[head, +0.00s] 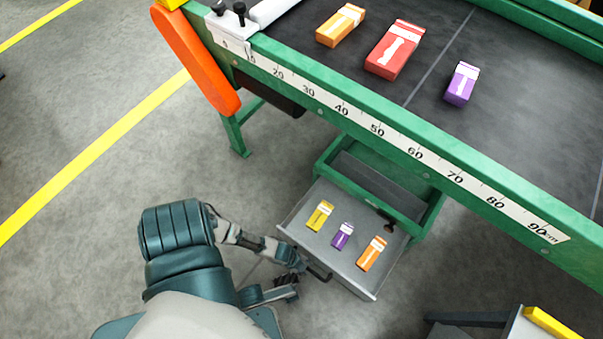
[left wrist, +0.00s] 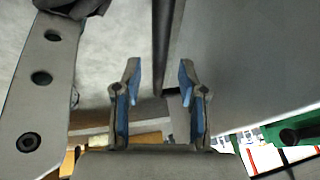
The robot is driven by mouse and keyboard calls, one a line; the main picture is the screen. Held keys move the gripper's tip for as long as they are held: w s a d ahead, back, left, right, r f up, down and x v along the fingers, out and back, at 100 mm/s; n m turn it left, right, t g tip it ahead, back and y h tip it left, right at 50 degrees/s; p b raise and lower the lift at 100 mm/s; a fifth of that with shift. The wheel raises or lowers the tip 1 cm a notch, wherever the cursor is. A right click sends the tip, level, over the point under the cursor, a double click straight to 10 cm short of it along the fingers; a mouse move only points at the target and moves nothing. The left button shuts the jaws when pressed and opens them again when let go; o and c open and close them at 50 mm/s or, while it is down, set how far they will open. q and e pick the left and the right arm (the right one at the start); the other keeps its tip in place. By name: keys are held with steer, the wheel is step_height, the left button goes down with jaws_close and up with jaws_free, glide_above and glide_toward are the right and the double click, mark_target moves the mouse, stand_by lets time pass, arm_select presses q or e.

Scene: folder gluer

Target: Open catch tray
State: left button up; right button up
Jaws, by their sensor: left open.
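The catch tray (head: 330,238) is a grey drawer pulled out from under the green machine frame. It holds a yellow box (head: 320,215), a purple box (head: 342,236) and an orange box (head: 371,253). A dark bar handle (head: 319,273) is on its front face. My left gripper (head: 294,275) is low beside the front face, close to the handle. In the left wrist view my left gripper (left wrist: 159,82) is open, with blue pads. The handle bar (left wrist: 164,45) shows ahead between the fingertips; I cannot tell whether they touch it. My right gripper is not in view.
Above the tray is a dark conveyor belt (head: 505,62) with several boxes and a ruled green rail (head: 330,104). An orange guard (head: 195,62) is at its left end. A table with a yellow edge (head: 550,322) is at lower right. The floor at left is clear.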

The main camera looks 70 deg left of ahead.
arm_select(q)
steer(key=v, duration=1.1)
steer(key=shift+d+r, duration=0.1)
